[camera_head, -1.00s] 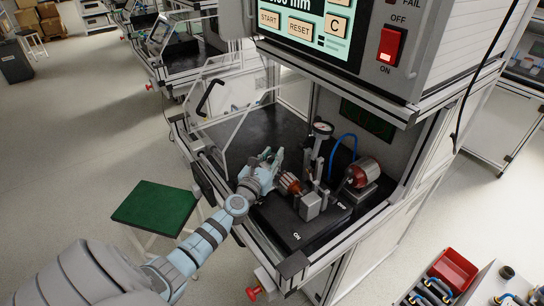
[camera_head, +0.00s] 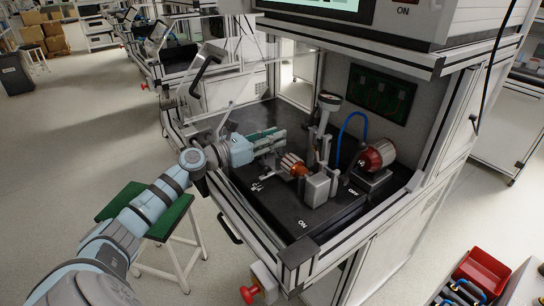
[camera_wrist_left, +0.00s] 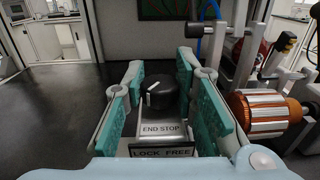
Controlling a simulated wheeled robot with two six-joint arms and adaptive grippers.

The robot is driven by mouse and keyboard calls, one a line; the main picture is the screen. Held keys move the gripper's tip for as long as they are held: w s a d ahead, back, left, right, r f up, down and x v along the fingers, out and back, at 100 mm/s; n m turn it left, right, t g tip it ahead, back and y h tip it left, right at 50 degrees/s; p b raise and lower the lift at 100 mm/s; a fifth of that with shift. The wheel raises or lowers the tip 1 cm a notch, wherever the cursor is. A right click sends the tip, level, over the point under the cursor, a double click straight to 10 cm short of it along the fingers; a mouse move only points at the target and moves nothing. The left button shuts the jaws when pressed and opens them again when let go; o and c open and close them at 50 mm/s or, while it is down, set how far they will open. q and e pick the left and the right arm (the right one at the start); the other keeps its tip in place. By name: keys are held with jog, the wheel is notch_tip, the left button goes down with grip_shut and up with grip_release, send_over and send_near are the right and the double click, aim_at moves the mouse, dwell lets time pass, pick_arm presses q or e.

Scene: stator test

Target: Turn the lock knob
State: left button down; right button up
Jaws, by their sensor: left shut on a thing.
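The lock knob (camera_wrist_left: 160,96) is black and round, with a white pointer mark on top. It stands upright behind plates reading END STOP (camera_wrist_left: 163,129) and LOCK FREE (camera_wrist_left: 162,152). My left gripper (camera_wrist_left: 160,80) has its two teal fingers on either side of the knob and is shut on it. In the head view the left gripper (camera_head: 279,140) reaches in from the left, behind the copper-wound stator (camera_head: 292,165), and the knob cannot be made out. My right gripper is not in view.
The stator also sits close to the right finger in the wrist view (camera_wrist_left: 268,114). A gauge on a post (camera_head: 329,102), a grey block (camera_head: 317,189) and a red-ended motor (camera_head: 374,158) stand to the right. The black bench surface (camera_wrist_left: 45,110) on the left is clear.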

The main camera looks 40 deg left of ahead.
pick_arm(q)
jog(key=shift+f+m+g+h+b, duration=0.1)
jog(key=shift+m+g+h+b, duration=0.3)
jog(key=shift+m+h+b, duration=0.45)
jog(key=c, duration=1.3)
grip_release()
notch_tip(320, 180, up, 10)
jog(key=shift+r, duration=0.1)
